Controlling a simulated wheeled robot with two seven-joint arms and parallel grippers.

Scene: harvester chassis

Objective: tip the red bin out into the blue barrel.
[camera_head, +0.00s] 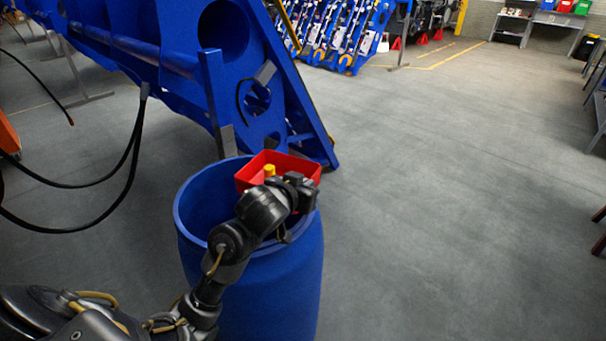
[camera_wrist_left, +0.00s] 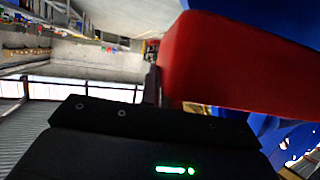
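The red bin (camera_head: 290,163) is held over the right part of the mouth of the blue barrel (camera_head: 275,285). Its open side faces up, and a small yellow piece (camera_head: 269,170) shows inside it. My left gripper (camera_head: 296,186) is at the bin's near wall and appears shut on it. In the left wrist view the red bin (camera_wrist_left: 235,65) fills the upper right, against a dark finger. The barrel stands upright on the floor with its top open; its bottom inside is hidden. My right gripper is not in view.
A large blue chassis frame (camera_head: 180,60) stands just behind the barrel. Black hoses (camera_head: 128,165) hang from it at the left. The grey floor (camera_head: 440,200) to the right is clear. A workbench with coloured bins (camera_head: 564,6) is far off at the back right.

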